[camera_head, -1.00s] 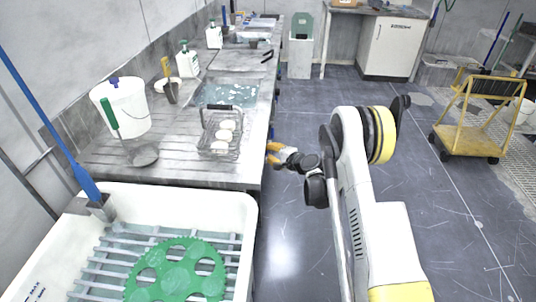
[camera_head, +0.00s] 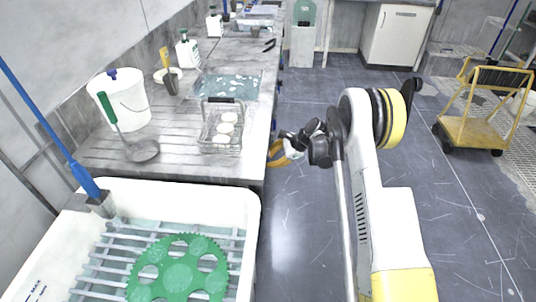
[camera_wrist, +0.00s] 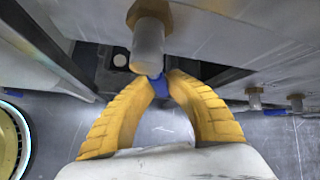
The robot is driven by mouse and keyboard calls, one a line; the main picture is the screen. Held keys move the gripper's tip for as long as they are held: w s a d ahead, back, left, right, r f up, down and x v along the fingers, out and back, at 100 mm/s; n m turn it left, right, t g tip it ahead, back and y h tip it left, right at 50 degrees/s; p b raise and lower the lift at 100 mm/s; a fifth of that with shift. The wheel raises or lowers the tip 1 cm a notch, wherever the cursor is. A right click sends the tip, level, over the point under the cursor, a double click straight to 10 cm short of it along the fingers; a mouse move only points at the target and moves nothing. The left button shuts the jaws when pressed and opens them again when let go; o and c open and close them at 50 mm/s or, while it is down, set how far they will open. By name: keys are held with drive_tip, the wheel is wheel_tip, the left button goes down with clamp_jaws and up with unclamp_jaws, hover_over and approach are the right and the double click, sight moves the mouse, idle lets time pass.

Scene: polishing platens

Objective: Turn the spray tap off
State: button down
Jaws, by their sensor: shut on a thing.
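In the wrist view my gripper (camera_wrist: 166,78) has its two curved yellow fingers closed with their tips on a small blue tap handle (camera_wrist: 158,87). The handle sits just below a grey cylindrical tap body (camera_wrist: 148,47) with a brass nut (camera_wrist: 150,14) above it. The fingertips partly hide the handle, so its exact angle is hard to tell. In the head view my gripper (camera_head: 280,155) is at the front edge of the sink bench, below the worktop. The tap cannot be seen in that view.
Similar fittings (camera_wrist: 253,98) with blue parts hang to the right in the wrist view. The steel bench (camera_head: 185,150) carries a wire basket (camera_head: 222,128) and white bucket (camera_head: 128,98). A white tub (camera_head: 215,192) is in front. A yellow trolley (camera_head: 470,131) stands right on open floor.

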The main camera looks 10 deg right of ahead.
drive_tip(key=shift+s+a+f+m+g+y+b, duration=0.2)
drive_tip(key=shift+s+a+m+g+y, duration=0.15)
drive_tip(key=shift+s+g, duration=0.35)
drive_tip(key=shift+s+a+f+m+g+y+b, duration=0.15)
drive_tip(key=shift+s+m+g+y, duration=0.1)
drive_tip(key=shift+s+m+g, duration=0.4)
drive_tip(key=shift+w+r, duration=0.1)
drive_tip(key=shift+w, duration=0.05)
drive_tip(key=c, duration=1.4)
unclamp_jaws()
drive_tip(key=shift+a, duration=0.1)
drive_tip(key=shift+o, duration=0.2)
drive_tip(key=shift+d+r, duration=0.1)
drive_tip(key=shift+d, duration=0.1)
drive_tip(key=w+v, duration=0.1)
drive_tip(key=v, duration=1)
drive_tip(key=shift+s+d+r, duration=0.25)
drive_tip(key=shift+s+r, duration=0.1)
drive_tip(key=shift+s, duration=0.05)
